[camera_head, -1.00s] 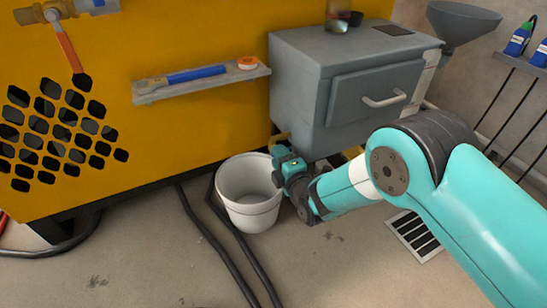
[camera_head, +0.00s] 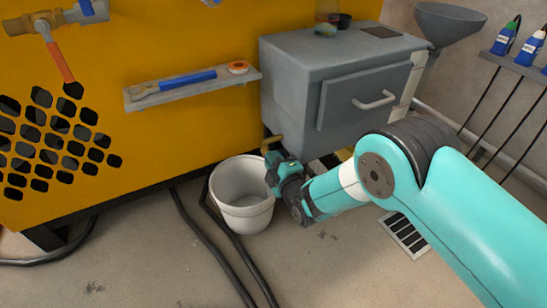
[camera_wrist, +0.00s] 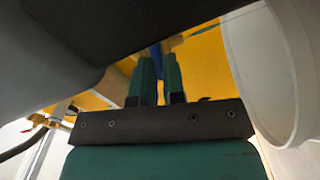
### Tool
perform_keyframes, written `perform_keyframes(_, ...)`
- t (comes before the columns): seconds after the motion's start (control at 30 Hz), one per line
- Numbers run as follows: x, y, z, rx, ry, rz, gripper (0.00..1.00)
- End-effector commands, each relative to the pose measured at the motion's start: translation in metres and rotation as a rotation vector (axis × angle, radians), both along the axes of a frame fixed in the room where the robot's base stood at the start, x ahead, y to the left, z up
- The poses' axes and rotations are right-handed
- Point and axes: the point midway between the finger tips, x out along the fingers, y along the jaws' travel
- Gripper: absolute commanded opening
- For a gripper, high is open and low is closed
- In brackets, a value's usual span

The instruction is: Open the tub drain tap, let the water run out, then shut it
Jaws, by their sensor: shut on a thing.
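My gripper (camera_head: 277,160) is at the lower left corner of the grey tub (camera_head: 290,95), just under a brass drain pipe (camera_head: 272,142). In the wrist view my gripper (camera_wrist: 158,68) has its two teal fingers closed on a narrow blue piece, which looks like the drain tap's handle (camera_wrist: 156,58). The fingers hide most of the handle, so its turn is unclear. A white bucket (camera_head: 242,215) stands on the floor beside and below the gripper; its wall also shows at the right of the wrist view (camera_wrist: 262,75). I see no running water.
A yellow machine (camera_head: 190,40) fills the back left, with a shelf (camera_head: 155,105) of tools and another valve with an orange handle (camera_head: 60,62). Black hoses (camera_head: 215,245) run across the floor. A floor grate (camera_head: 404,236) lies right of the bucket.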

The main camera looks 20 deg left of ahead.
Motion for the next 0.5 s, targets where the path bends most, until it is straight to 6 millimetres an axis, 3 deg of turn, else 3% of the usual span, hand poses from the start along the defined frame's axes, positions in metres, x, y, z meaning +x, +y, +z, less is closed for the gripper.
perform_keyframes(0.5,-0.0018,0.0026,0.0017,0.209,0.242,0.005,0.0)
